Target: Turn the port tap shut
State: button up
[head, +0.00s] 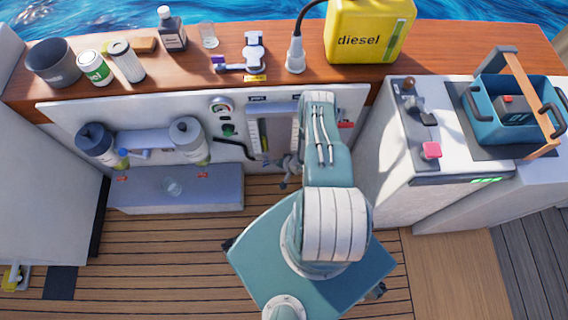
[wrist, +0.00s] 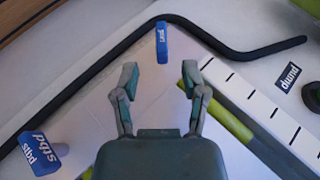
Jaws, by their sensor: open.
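The port tap (wrist: 162,42) is a blue lever handle with a small white label, on the pale panel in the wrist view. It stands lengthwise up and down in that picture, by a black hose. My gripper (wrist: 160,77) is open, with one fingertip to each side just below the handle, apart from it. A second blue handle, marked stbd (wrist: 40,152), is at lower left. In the head view my gripper (head: 289,170) is small, in front of the panel, partly behind my arm. My arm hides the port tap there.
A black hose (wrist: 95,70) bends across the panel. A sight gauge with a green strip (wrist: 232,119) and a dump label (wrist: 288,76) lie at right. A diesel can (head: 370,28) stands on the wooden counter (head: 300,82). Two filters (head: 188,140) are left of my arm.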

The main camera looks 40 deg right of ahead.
jog(key=v, duration=0.7)
jog(key=shift+s, duration=0.15)
jog(key=shift+d+r, duration=0.1)
